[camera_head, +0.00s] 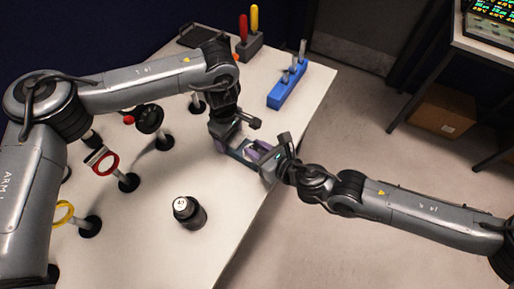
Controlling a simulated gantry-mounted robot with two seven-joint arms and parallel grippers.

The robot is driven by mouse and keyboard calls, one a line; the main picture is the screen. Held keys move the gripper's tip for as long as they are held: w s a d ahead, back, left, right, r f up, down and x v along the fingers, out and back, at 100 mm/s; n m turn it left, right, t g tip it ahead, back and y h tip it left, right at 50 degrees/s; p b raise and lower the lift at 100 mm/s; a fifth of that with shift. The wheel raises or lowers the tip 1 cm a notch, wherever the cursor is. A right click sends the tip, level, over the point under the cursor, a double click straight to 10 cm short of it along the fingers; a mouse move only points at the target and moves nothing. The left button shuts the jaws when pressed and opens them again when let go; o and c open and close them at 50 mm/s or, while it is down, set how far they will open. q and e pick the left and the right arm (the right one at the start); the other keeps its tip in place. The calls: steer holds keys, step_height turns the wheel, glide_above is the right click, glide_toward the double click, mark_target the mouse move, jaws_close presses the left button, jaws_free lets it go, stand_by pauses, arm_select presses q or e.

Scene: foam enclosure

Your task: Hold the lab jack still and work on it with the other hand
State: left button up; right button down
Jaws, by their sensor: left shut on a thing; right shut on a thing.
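The lab jack (239,153) is a small blue-grey and purple device on the white table, near its right edge. My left gripper (236,135) comes down on it from above and is shut on it. My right gripper (272,163) reaches in from the right and is shut at the jack's right side. I cannot tell which part of the jack it grips. The two grippers hide much of the jack, and its height is hard to read.
A blue block with upright pegs (287,88) and a holder with red and yellow handles (250,45) stand at the back. A black cylinder (189,213) stands in front. Red (104,162) and yellow (64,213) rings on stands are at left.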

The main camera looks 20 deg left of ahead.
steer(key=shift+f, duration=0.15)
steer(key=m+t, duration=0.1)
steer(key=m+t+h, duration=0.1)
steer(key=m+h, duration=0.1)
steer(key=shift+s+a+t, duration=0.2)
steer(key=shift+s+t, duration=0.05)
steer(key=shift+t, duration=0.15)
steer(key=m+t+h, duration=0.2)
steer(key=m+h, duration=0.1)
steer(key=m+t+h, duration=0.1)
steer(key=shift+s+a+m+h, duration=0.1)
steer(key=shift+a+m+h, duration=0.2)
steer(key=shift+m+h, duration=0.1)
steer(key=m+h, duration=0.4)
steer(key=h, duration=0.1)
steer(key=shift+a+t, duration=0.25)
steer(key=shift+t, duration=0.15)
steer(key=shift+a+m+h, duration=0.15)
steer(key=shift+m+h, duration=1.65)
steer(key=shift+h, duration=0.1)
steer(key=shift+g, duration=0.3)
steer(key=c, duration=0.9)
jaws_free()
steer(key=shift+o, duration=0.2)
